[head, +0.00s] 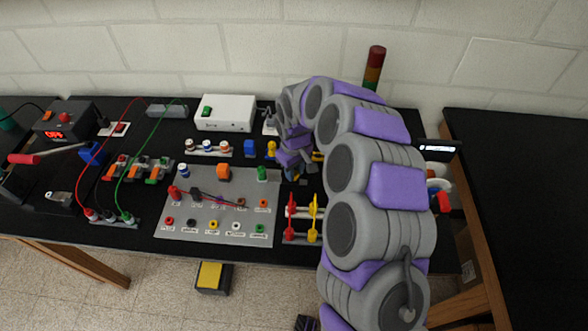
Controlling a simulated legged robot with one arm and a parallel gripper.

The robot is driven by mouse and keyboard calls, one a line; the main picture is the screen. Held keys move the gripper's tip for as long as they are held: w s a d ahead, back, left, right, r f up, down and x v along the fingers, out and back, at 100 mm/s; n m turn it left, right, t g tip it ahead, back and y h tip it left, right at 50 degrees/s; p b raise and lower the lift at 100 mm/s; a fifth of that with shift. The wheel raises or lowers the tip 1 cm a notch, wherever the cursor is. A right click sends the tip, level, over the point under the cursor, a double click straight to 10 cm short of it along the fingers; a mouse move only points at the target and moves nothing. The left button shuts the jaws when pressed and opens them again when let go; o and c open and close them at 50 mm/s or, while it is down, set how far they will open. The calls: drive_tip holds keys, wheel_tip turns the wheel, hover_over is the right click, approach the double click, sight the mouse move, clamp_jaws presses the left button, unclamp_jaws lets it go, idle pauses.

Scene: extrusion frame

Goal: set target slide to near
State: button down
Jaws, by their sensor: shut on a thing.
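My gripper (294,172) is at the far end of my grey and purple arm, low over the black table, right of the grey panel. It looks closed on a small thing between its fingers. The fingers and wrist hide most of that thing, and I cannot tell its shape. Small blue and yellow parts show around the fingertips. I cannot make out for certain which thing is the target slide, or where it stands along its travel.
The grey panel (190,232) with coloured connectors lies left of my gripper. A stand with red and yellow uprights (313,220) is just in front. A stacked light (374,66) rises behind my arm.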

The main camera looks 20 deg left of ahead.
sight(282, 178)
drive_tip(key=shift+s+a+p, duration=0.25)
drive_tip(key=shift+a+p, duration=0.05)
drive_tip(key=shift+a, duration=0.7)
drive_tip(key=shift+s+a+p, duration=0.25)
drive_tip(key=shift+a, duration=0.7)
drive_tip(key=c, duration=0.9)
unclamp_jaws()
drive_tip(key=shift+d, duration=0.1)
drive_tip(key=shift+o, duration=0.2)
wheel_tip(282, 178, up, 17)
drive_tip(key=p, duration=0.2)
drive_tip(key=shift+r, duration=0.15)
drive_tip(key=shift+w, duration=0.1)
